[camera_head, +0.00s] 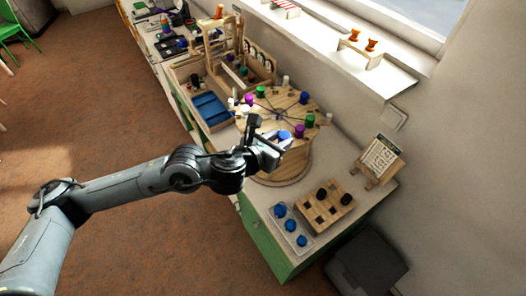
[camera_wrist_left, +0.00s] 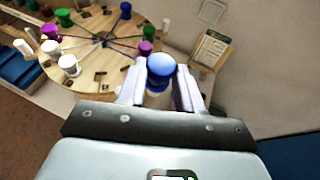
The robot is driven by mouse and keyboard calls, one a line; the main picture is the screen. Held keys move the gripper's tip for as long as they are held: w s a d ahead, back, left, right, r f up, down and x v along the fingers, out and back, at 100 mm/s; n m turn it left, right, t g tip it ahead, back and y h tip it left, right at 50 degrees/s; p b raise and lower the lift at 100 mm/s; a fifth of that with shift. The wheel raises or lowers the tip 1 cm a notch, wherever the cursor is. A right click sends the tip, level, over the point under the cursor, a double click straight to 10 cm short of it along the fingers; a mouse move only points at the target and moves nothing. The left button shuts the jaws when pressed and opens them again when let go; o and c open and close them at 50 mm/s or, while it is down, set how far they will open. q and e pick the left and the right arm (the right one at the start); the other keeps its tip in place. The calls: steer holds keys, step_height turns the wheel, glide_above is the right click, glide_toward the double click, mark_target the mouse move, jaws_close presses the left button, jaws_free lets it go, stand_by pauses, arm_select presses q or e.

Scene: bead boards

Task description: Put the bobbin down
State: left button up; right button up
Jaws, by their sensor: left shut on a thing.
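My left gripper (camera_wrist_left: 160,86) is shut on a blue bobbin (camera_wrist_left: 160,67), with one pale finger on each side of it in the left wrist view. In the head view the left gripper (camera_head: 284,143) and the blue bobbin (camera_head: 284,135) are at the near edge of the round wooden board (camera_head: 282,104). I cannot tell whether the bobbin touches the board. The board has dark lines running out from its middle and carries purple, green, blue and white bobbins. My right gripper is in neither view.
A tray with several blue pieces (camera_head: 302,240) and a wooden grid board (camera_head: 319,218) with dark pieces lie at the counter's near end. A card on a stand (camera_head: 381,155) is at the right by the wall. A wooden box with blue compartments (camera_head: 228,116) is left of the round board.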

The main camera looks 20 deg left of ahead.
arm_select(q)
steer(key=w+a+f, duration=0.2)
steer(key=w+a, duration=0.1)
steer(key=w+a+f, duration=0.2)
steer(key=w+a, duration=0.1)
steer(key=w+a+f, duration=0.3)
steer(key=shift+w+p, duration=0.15)
steer(key=shift+p, duration=0.25)
steer(key=shift+a+f, duration=0.1)
steer(key=shift+f, duration=2)
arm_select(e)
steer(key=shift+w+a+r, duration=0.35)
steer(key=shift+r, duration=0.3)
arm_select(q)
steer(key=shift+f, duration=0.15)
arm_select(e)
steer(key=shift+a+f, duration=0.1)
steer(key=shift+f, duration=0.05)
arm_select(q)
steer(key=shift+f, duration=0.15)
steer(key=o, duration=1)
steer(key=shift+o, duration=0.2)
steer(key=shift+r, duration=0.2)
